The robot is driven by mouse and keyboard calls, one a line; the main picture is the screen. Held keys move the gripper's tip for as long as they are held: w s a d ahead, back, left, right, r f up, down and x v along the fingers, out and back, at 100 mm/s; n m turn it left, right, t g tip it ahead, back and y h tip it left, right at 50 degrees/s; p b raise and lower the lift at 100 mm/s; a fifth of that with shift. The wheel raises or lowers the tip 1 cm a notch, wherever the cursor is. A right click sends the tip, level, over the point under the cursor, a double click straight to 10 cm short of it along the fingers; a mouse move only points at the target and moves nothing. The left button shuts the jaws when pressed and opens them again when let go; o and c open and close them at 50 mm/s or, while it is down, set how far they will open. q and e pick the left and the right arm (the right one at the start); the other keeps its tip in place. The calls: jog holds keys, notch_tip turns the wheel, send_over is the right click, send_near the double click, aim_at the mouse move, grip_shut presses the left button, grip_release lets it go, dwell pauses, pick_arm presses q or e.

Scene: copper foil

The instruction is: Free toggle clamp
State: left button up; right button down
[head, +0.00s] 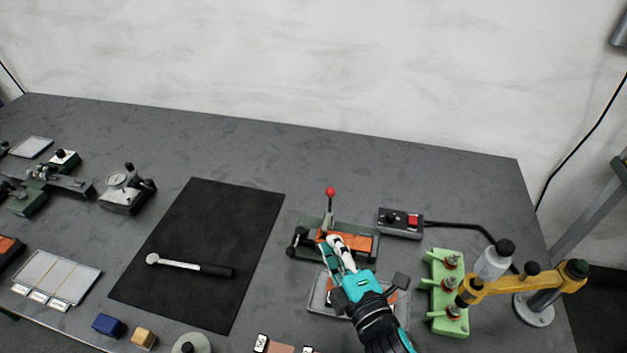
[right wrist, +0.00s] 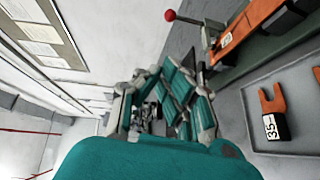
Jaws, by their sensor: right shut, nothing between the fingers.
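The toggle clamp is a dark green fixture (head: 362,250) right of the middle of the bench, with an orange piece (head: 358,242) on it. Its lever stands upright with a red ball knob (head: 330,191) on top. In the right wrist view the red knob (right wrist: 170,15) is at the top, beside the orange piece (right wrist: 243,33). My right gripper (head: 335,240) is shut and empty, just in front of the lever and over the fixture's near side; I cannot tell whether it touches. Its fingers (right wrist: 165,85) also show in the right wrist view. My left gripper is out of view.
A grey tray (head: 318,303) with orange forked pieces (right wrist: 273,103) lies under my right arm. To the right are a control box (head: 400,223) with a red switch, a green rack (head: 438,290) and a yellow-armed stand (head: 520,283). A black mat (head: 215,225) with a wrench (head: 190,265) lies left.

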aim_at(330, 201)
jog(key=p+x, duration=0.1)
jog(key=x, duration=0.2)
jog(key=d+p+x, duration=0.1)
jog(key=x, duration=0.7)
jog(key=shift+w+d+r+p, duration=0.1)
jog(key=shift+w+d+p, duration=0.15)
jog(key=shift+w+p, duration=0.15)
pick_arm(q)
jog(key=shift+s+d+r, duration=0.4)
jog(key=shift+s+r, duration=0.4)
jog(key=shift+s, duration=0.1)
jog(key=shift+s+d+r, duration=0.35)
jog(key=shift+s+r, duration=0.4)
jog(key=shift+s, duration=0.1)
pick_arm(e)
jog(key=shift+w+d+f, duration=0.2)
jog(key=shift+w+d, duration=0.2)
jog(key=shift+w, duration=0.3)
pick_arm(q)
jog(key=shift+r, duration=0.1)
pick_arm(e)
jog(key=shift+r, duration=0.1)
